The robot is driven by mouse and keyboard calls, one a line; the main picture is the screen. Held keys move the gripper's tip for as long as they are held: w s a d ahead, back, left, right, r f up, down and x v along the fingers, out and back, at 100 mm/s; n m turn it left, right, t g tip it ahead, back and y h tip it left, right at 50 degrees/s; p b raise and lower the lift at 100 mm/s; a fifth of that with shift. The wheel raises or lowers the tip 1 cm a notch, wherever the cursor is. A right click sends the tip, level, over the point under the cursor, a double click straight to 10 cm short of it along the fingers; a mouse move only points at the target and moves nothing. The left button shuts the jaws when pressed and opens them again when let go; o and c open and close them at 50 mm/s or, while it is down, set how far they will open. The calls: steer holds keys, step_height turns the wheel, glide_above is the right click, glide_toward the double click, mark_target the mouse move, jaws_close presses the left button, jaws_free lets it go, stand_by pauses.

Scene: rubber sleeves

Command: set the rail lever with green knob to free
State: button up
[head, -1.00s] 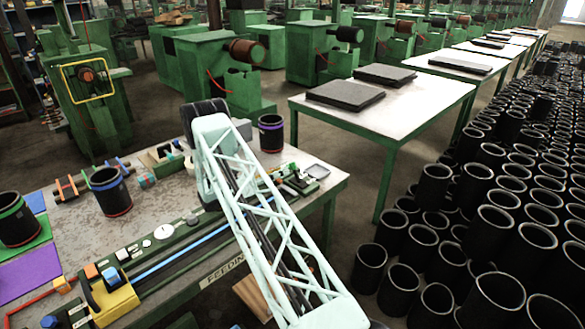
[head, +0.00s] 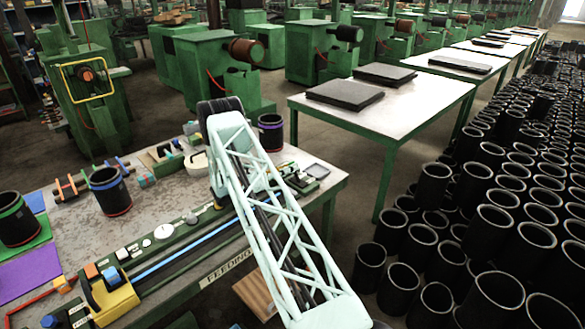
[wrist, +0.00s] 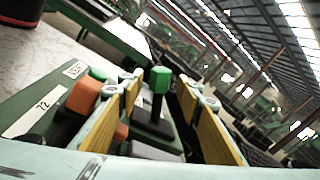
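The green knob (wrist: 160,80) stands upright on a dark lever in the wrist view. It shows in the gap between the fingertips of my gripper (wrist: 160,88), with space visible on both sides. My gripper is open, with yellow pads facing each other. I cannot tell whether the knob is between the pads or just beyond them. An orange knob (wrist: 84,96) stands to the left, outside the left finger. In the head view my arm hides the gripper and the part of the table under it.
The feeding table (head: 150,215) carries a long green rail with a blue strip (head: 190,257) and a yellow block (head: 110,300). Black sleeves with coloured bands (head: 110,192) stand on it. Many black sleeves crowd the floor at right. A white-topped table (head: 420,95) stands behind.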

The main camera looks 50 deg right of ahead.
steer(key=shift+x, duration=0.95)
jaws_close()
